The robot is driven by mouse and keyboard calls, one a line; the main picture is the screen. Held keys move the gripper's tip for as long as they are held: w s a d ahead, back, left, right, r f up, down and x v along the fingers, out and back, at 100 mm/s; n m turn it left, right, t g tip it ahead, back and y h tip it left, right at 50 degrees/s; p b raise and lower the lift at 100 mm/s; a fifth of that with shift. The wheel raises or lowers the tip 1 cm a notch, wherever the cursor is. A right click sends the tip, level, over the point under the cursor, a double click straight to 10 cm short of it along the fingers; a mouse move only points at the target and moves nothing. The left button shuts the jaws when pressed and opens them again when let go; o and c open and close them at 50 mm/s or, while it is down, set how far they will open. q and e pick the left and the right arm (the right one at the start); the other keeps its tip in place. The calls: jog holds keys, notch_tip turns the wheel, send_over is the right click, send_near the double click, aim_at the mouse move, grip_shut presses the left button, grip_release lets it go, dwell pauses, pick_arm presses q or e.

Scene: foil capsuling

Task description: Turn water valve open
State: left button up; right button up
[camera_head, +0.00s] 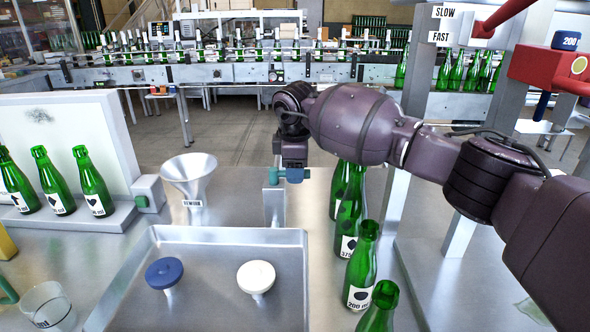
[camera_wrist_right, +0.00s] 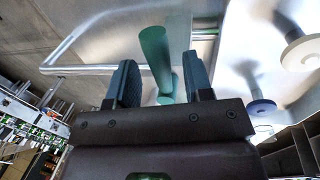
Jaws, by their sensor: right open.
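The water valve shows in the head view as a grey upright pipe (camera_head: 274,207) behind the metal basin, with a small teal handle (camera_head: 291,175) near its top. My right gripper (camera_head: 293,156) is directly above the handle, and its arm comes in from the right. In the right wrist view the teal handle (camera_wrist_right: 156,55) stands between the two spread fingers of the gripper (camera_wrist_right: 159,82), with gaps on both sides. The fingers are open and hold nothing. The fingertips are partly hidden in the head view. My left gripper is not in view.
The metal basin (camera_head: 205,236) holds a blue-topped piece (camera_head: 164,272) and a white-topped piece (camera_head: 256,277). A funnel (camera_head: 190,178) stands left of the valve. Green bottles (camera_head: 361,265) stand close on the right, partly under my arm. More bottles (camera_head: 92,182) stand at left.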

jog(key=shift+f, duration=0.15)
grip_shut()
dwell(0.4)
